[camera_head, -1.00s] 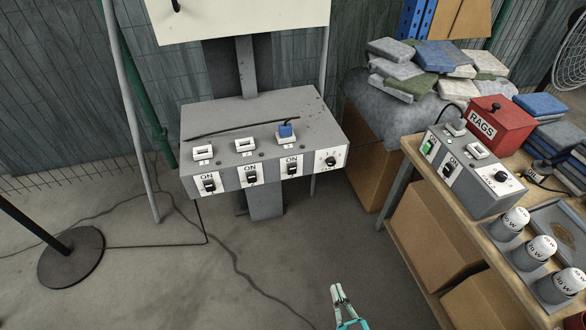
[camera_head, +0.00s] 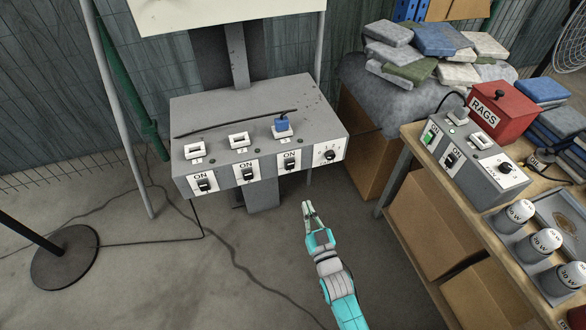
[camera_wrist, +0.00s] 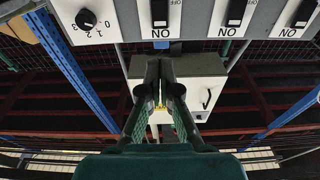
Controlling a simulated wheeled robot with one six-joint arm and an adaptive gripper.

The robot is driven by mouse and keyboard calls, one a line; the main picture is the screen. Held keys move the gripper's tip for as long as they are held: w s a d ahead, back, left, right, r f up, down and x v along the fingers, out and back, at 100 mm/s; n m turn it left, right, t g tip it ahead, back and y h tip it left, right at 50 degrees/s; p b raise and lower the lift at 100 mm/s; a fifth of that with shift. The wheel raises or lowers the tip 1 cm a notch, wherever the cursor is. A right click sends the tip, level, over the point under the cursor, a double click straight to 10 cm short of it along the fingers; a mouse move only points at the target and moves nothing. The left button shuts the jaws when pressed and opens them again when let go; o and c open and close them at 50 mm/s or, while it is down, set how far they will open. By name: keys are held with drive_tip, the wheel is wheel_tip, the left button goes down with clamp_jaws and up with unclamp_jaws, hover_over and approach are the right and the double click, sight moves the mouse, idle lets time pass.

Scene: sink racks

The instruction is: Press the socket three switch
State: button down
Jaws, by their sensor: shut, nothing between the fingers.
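A grey socket box (camera_head: 220,181) stands on a post, with three white sockets on top and three black switches marked ON on its front. The right socket holds a blue plug (camera_head: 282,125); its number is too small to read. The switch below that socket (camera_head: 290,162) is beside a rotary knob (camera_head: 330,155). It also shows upside down in the wrist view (camera_wrist: 160,14), just ahead of the fingers. My gripper (camera_head: 308,208) is shut and empty, below and in front of the box's right part, apart from it. Its fingertips show in the wrist view (camera_wrist: 160,68).
A wooden bench (camera_head: 413,132) at right carries a second grey switch box (camera_head: 478,178), a red RAGS box (camera_head: 497,118) and several white-topped cylinders (camera_head: 513,217). Cardboard boxes (camera_head: 430,225) sit under it. A round-based stand (camera_head: 65,258) is at left. Floor before the socket box is mostly clear.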

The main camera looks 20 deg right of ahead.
sight(291, 163)
drive_tip(key=shift+w, duration=0.1)
drive_tip(key=w, duration=0.4)
drive_tip(key=w+r, duration=0.1)
drive_tip(key=w, duration=0.4)
drive_tip(key=w+r, duration=0.1)
drive_tip(key=w, duration=0.3)
drive_tip(key=shift+w, duration=0.3)
drive_tip(key=shift+w+r, duration=0.15)
drive_tip(key=shift+w, duration=0.1)
